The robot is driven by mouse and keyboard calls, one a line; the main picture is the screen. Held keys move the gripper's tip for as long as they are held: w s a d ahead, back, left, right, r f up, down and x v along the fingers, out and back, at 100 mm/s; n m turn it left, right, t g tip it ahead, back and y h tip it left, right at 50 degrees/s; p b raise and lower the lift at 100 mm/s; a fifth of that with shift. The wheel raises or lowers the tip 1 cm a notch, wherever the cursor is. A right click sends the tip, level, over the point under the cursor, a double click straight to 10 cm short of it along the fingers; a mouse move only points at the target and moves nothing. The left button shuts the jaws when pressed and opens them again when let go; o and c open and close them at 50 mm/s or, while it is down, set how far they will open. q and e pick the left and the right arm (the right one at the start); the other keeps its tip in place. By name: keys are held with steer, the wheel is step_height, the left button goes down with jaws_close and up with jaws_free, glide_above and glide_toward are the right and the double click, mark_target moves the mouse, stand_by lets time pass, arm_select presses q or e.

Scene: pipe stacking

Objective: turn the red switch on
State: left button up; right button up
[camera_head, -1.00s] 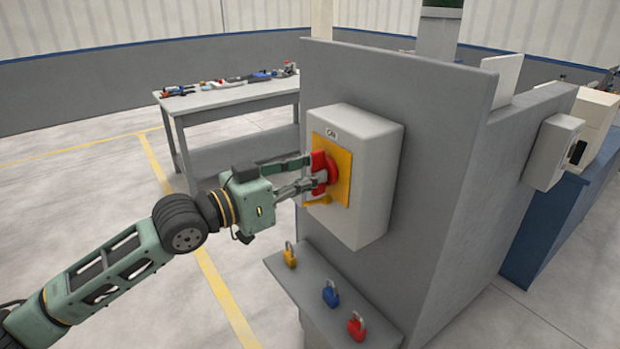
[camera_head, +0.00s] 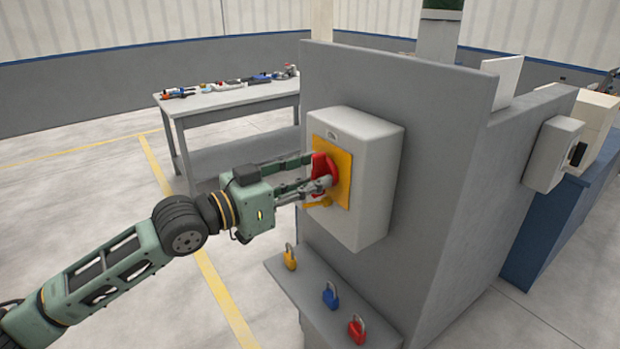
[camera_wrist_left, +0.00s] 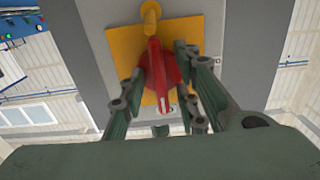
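The red switch (camera_head: 322,170) is a rotary handle on a yellow plate (camera_head: 343,160), on the front of a light grey box (camera_head: 374,165). My left gripper (camera_head: 320,172) is at the switch, with its fingers spread on either side of the handle. In the left wrist view the red handle (camera_wrist_left: 158,75) lies between the fingers (camera_wrist_left: 160,85), with some gap seen on both sides; contact is hard to tell. A small label (camera_head: 332,134) above the plate is too blurred to read. My right gripper is not in view.
The box is fixed to a grey panel (camera_head: 440,200). A ledge (camera_head: 310,300) below holds a yellow padlock (camera_head: 290,258), a blue padlock (camera_head: 331,296) and a red padlock (camera_head: 357,329). A table with tools (camera_head: 230,98) stands behind at left. Floor at left is clear.

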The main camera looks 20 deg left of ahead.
arm_select(q)
steer(key=v, duration=0.7)
steer(key=shift+s+a, duration=0.15)
steer(key=shift+s, duration=0.05)
stand_by(0.3)
